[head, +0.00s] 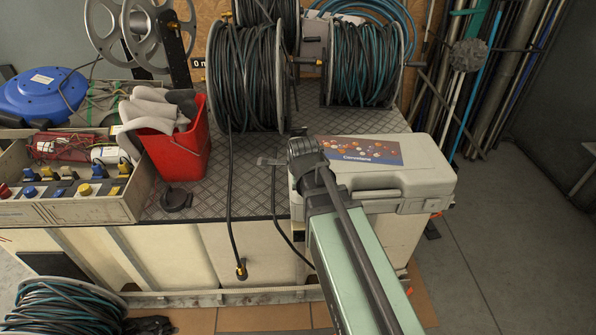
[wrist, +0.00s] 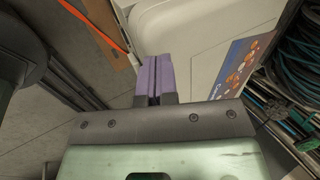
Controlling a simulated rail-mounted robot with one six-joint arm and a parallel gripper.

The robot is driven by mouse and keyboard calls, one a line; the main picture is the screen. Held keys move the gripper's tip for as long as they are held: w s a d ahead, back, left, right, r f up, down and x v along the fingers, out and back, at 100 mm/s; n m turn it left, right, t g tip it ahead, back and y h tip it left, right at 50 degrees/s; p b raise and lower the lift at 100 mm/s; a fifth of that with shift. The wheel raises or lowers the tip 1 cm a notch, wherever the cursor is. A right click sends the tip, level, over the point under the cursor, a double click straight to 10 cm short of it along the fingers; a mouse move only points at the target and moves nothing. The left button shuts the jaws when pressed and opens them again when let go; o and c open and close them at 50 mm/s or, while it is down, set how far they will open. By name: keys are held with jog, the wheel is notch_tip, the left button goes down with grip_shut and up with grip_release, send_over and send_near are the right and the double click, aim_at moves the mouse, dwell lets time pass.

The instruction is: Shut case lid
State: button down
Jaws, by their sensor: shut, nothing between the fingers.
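The light grey case (head: 425,178) lies on the right end of the bench, with a colourful label on its top. Its lid looks down on the base in the head view, but my arm covers part of the front, so I cannot tell whether it is fully closed. In the wrist view the pale case surface (wrist: 190,35) fills the area beyond and to the right of my gripper (wrist: 153,62). The purple fingers are together and empty, close to the case; I cannot tell if they touch it. My arm hides the fingers in the head view.
A red bin (head: 178,150) with grey items and an open box of electrical parts (head: 75,210) stand left on the bench. Hose reels (head: 245,75) stand behind. A hose end (head: 240,268) hangs over the front edge. Bare floor (head: 500,240) lies to the right.

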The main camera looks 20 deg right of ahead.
aim_at(300, 194)
jog(key=shift+s+a+f+b, duration=0.15)
jog(key=shift+s+f+b, duration=0.15)
jog(key=shift+f+b, duration=0.4)
jog(key=shift+s+a+f+b, duration=0.1)
jog(key=shift+s+f+b, duration=0.25)
jog(key=shift+f, duration=0.6)
